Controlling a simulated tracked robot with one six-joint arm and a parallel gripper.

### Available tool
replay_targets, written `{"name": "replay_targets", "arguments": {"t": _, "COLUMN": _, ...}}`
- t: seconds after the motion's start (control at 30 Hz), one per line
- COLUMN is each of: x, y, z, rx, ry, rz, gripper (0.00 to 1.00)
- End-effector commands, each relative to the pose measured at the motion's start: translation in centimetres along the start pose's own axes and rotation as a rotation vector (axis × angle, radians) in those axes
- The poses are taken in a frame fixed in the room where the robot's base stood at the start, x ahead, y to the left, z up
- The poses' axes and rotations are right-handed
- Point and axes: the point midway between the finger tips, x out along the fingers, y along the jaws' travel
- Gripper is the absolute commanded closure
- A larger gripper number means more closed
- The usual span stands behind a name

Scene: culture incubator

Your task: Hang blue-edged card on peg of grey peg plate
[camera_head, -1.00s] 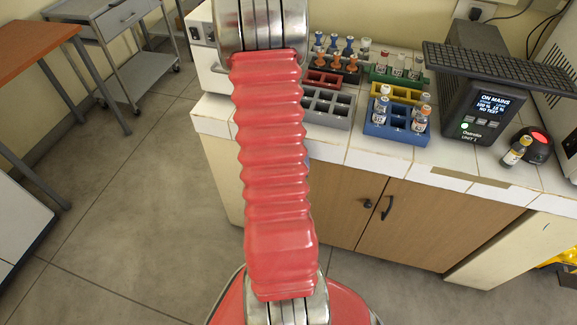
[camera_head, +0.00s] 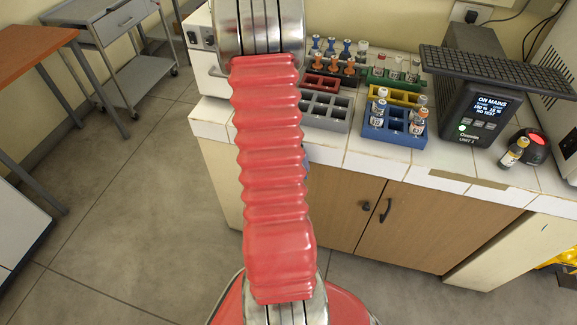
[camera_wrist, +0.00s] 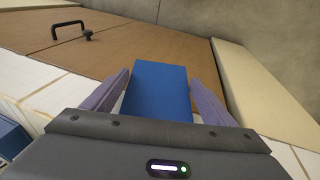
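In the wrist view a flat, plain blue card (camera_wrist: 159,88) sits between the two purple-grey fingers of my gripper (camera_wrist: 159,80). Its side edges meet the fingertips, so the gripper looks shut on it. Its lower part is hidden by the gripper body. In front of it is the wooden cupboard front. In the head view my red arm hides the gripper; only a small blue patch (camera_head: 306,154) shows at the arm's right edge. I see no grey peg plate or peg in either view.
The tiled bench (camera_head: 350,150) holds a grey rack (camera_head: 325,111), a blue rack (camera_head: 393,132) with vials, other racks, a dark display unit (camera_head: 480,115) and a loose vial (camera_head: 513,152). Below is a wooden cupboard (camera_head: 345,205) with handles.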

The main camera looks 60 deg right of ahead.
Motion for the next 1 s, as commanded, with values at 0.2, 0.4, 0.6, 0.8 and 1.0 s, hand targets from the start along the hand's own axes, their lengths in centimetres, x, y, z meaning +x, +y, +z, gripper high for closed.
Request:
{"name": "replay_targets", "arguments": {"t": 0.2, "x": 0.0, "y": 0.0, "z": 0.0, "rx": 0.000, "ry": 0.000, "rz": 0.000, "gripper": 0.05}}
{"name": "replay_targets", "arguments": {"t": 0.4, "x": 0.0, "y": 0.0, "z": 0.0, "rx": 0.000, "ry": 0.000, "rz": 0.000, "gripper": 0.04}}
{"name": "replay_targets", "arguments": {"t": 0.6, "x": -0.4, "y": 0.0, "z": 0.0, "rx": 0.001, "ry": 0.001, "rz": 0.000, "gripper": 0.04}}
{"name": "replay_targets", "arguments": {"t": 0.8, "x": -2.1, "y": 0.0, "z": -0.1, "rx": 0.000, "ry": 0.003, "rz": 0.000, "gripper": 0.04}}
{"name": "replay_targets", "arguments": {"t": 1.0, "x": -4.9, "y": 0.0, "z": -0.1, "rx": 0.001, "ry": 0.003, "rz": -0.001, "gripper": 0.04}}
